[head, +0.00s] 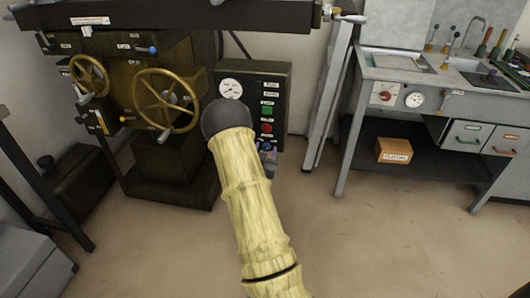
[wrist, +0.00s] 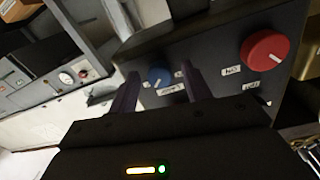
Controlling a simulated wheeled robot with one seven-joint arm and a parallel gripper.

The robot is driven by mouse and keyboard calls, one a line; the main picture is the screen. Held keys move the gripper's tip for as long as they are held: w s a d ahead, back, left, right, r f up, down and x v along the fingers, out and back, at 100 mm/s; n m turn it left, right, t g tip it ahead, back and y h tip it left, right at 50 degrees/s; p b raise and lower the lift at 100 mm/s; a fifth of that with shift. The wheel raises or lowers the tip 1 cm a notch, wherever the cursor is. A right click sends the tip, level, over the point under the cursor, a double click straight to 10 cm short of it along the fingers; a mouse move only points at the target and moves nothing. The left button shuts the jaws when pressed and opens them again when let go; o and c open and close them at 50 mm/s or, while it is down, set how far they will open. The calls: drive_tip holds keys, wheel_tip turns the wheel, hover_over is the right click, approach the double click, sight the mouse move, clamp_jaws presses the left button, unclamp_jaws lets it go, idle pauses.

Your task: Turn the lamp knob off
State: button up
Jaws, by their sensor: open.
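In the wrist view a round blue knob (wrist: 159,77) with a pale pointer mark sits on a dark panel, with small white labels beside and below it. A larger red knob (wrist: 265,50) with a pale mark is on the same panel to its right, also with labels. The lettering is too small and tilted to tell which knob is the lamp's. My gripper (wrist: 160,84) is open and empty; its two dark fingers appear on either side of the blue knob in the picture. I cannot tell whether they touch it. In the head view my arm hides most of my gripper.
A dark control box (head: 283,80) with a dial gauge (head: 231,89), a green button (head: 267,110) and a red button (head: 266,128) stands behind my arm. Brass handwheels (head: 166,100) are at its left. A grey bench (head: 445,98) stands right. The floor between is clear.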

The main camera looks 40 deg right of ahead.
drive_tip(key=shift+d, duration=0.1)
drive_tip(key=c, duration=1)
drive_tip(key=shift+n, duration=0.3)
drive_tip(key=n, duration=0.3)
drive_tip(key=shift+w+n+p, duration=0.1)
drive_tip(key=shift+n+p, duration=0.25)
drive_tip(key=shift+n, duration=0.05)
drive_tip(key=n+p, duration=0.1)
drive_tip(key=n, duration=0.3)
drive_tip(key=shift+n, duration=0.4)
drive_tip(key=n+p, duration=0.1)
drive_tip(key=n, duration=0.3)
drive_tip(key=shift+n, duration=0.3)
drive_tip(key=shift+f+n+t+p, duration=0.1)
drive_tip(key=shift+n+t+p, duration=0.35)
drive_tip(key=shift+n, duration=1.95)
